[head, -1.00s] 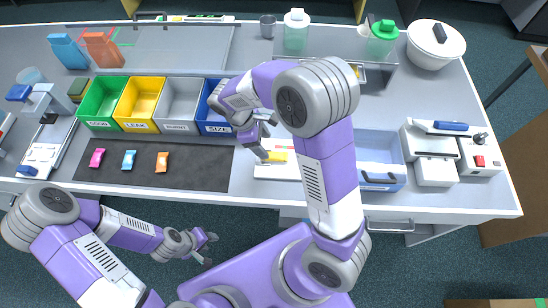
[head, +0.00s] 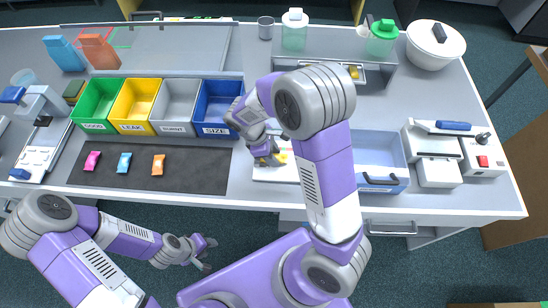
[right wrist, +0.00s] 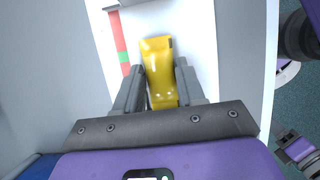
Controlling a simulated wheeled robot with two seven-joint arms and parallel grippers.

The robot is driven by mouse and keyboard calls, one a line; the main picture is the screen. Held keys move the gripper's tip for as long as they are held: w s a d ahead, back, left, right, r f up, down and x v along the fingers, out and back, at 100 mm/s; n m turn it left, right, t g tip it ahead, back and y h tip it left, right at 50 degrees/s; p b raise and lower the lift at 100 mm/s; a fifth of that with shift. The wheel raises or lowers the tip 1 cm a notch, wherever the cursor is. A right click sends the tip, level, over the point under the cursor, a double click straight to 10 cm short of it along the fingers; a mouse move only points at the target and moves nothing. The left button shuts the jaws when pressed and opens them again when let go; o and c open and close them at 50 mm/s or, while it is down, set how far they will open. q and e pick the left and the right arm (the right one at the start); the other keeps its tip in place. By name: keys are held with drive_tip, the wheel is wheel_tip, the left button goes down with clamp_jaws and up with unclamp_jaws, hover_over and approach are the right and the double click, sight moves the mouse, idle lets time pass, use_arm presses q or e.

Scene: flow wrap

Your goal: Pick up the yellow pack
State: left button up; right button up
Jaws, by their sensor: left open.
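The yellow pack (head: 282,158) lies on a white flat surface at the table's front, partly hidden by my right gripper (head: 268,159) in the head view. In the right wrist view the yellow pack (right wrist: 158,68) lies lengthwise between the two fingers of my right gripper (right wrist: 160,78), one close along each side, its far end sticking out beyond the tips. I cannot tell whether the fingers press on it. My left gripper (head: 208,252) is open and empty, below the table's front edge and apart from everything.
Green (head: 97,104), yellow (head: 134,104), grey (head: 175,106) and blue (head: 217,106) bins stand in a row behind a dark mat (head: 205,180). Pink (head: 92,160), light blue (head: 124,162) and orange (head: 158,164) packs lie on the mat. A blue-grey container (head: 383,178) stands right of my right forearm.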

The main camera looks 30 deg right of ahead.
drive_tip(key=c, duration=0.6)
wheel_tip(320, 180, up, 10)
drive_tip(key=p, duration=0.3)
idle(0.6)
